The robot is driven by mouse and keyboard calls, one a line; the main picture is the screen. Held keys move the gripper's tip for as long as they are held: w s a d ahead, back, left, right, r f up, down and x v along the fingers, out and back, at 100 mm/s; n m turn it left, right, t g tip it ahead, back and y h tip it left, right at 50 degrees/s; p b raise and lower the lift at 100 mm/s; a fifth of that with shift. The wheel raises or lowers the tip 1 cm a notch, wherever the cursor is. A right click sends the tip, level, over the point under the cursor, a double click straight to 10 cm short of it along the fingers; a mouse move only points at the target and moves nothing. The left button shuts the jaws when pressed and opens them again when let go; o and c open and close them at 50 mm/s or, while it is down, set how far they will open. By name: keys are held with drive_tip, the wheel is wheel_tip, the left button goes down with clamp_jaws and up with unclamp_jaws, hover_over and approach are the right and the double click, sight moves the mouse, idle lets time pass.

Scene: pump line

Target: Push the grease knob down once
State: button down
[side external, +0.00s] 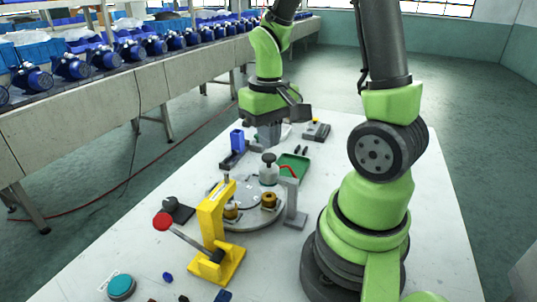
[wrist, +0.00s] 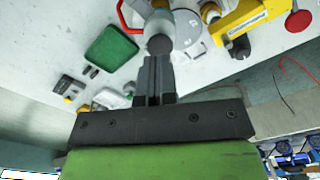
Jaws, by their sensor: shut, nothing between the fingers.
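The grease knob (side external: 269,158) is a dark round cap on a short stem. It tops a pale, bottle-shaped grease pot (side external: 268,175) beside the round plate. In the wrist view, the knob (wrist: 160,44) lies just beyond my fingertips, with the pale pot (wrist: 186,27) behind it. My gripper (side external: 269,146) is shut and empty, pointing down, with its tips a little above the knob in the side view. The shut fingers also show in the wrist view (wrist: 154,60). I cannot tell whether they line up exactly with the knob.
A green tray (side external: 293,167) and a grey post (side external: 294,203) with a red arm stand close to the pot. A yellow press (side external: 215,225) with a red-balled lever (side external: 163,222) stands in front. A blue block (side external: 237,140) is at the left. Brass parts (side external: 269,200) sit on the round plate (side external: 245,218).

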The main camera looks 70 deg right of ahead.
sight(269, 156)
drive_tip(key=shift+f, duration=0.2)
drive_tip(key=shift+f, duration=1.4)
drive_tip(key=shift+r, duration=3.15)
drive_tip(key=s+a+r+n+t+y, duration=0.1)
drive_tip(key=s+a+r+t, duration=0.1)
drive_tip(key=a+r, duration=0.3)
drive_tip(key=s+a+r+n+t+y, duration=0.1)
drive_tip(key=s+a+r+t, duration=0.2)
drive_tip(key=a+r+t, duration=0.2)
drive_tip(key=shift+a+r, duration=0.15)
drive_tip(key=shift+a, duration=0.75)
